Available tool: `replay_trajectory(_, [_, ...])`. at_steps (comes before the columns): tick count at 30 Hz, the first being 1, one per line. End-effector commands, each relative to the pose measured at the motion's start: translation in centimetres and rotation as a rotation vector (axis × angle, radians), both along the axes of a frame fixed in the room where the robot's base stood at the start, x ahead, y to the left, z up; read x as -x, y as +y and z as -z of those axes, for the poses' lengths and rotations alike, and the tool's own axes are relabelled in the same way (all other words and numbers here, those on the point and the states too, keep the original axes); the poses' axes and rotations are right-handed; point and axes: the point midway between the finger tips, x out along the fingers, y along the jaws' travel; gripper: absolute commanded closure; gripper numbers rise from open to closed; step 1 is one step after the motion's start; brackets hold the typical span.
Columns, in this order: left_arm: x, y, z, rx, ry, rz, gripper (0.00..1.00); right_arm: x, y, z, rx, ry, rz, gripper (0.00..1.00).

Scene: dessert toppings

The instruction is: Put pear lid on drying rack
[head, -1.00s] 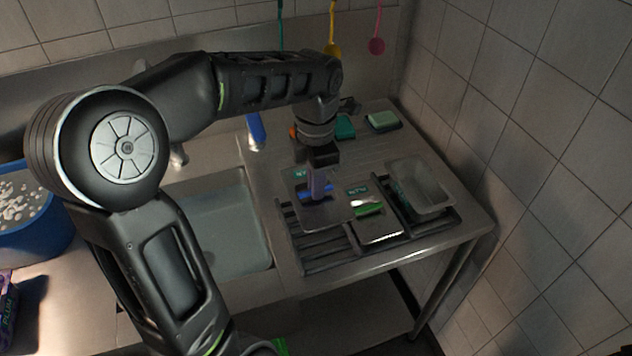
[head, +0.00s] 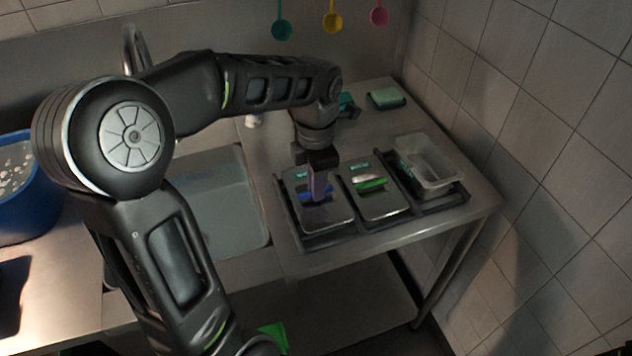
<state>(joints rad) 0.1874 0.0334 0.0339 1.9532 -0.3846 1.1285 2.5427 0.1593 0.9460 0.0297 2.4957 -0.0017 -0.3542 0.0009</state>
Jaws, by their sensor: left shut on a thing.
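A flat grey lid with a blue handle (head: 336,215) is over the left section of the black drying rack (head: 289,219). My left gripper (head: 318,196) points down and is shut on its handle. The lid lies nearly flat with the rack; I cannot tell if it bears on it. A second grey lid with a green handle (head: 381,205) lies in the middle section. The small labels are too small to read, so I cannot tell which lid is the pear one. My right gripper is not in view.
A grey container (head: 436,174) sits in the rack's right section. A green sponge (head: 386,98) lies behind on the steel counter. The sink (head: 228,205) is left of the rack, a blue tub (head: 15,215) at far left. Coloured scoops hang on the wall.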

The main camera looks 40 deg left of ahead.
Motion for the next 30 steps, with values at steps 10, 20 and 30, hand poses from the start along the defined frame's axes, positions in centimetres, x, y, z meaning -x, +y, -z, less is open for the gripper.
replay_trajectory(10, [0.01,0.00,1.54,0.000,0.000,0.000,1.00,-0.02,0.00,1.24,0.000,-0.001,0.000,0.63])
replay_trajectory(20, [0.01,0.02,1.50,0.000,0.000,0.000,0.83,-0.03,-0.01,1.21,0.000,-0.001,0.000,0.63])
replay_trajectory(30, [0.01,0.02,1.51,0.000,0.000,0.000,0.63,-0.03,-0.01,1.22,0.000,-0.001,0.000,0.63])
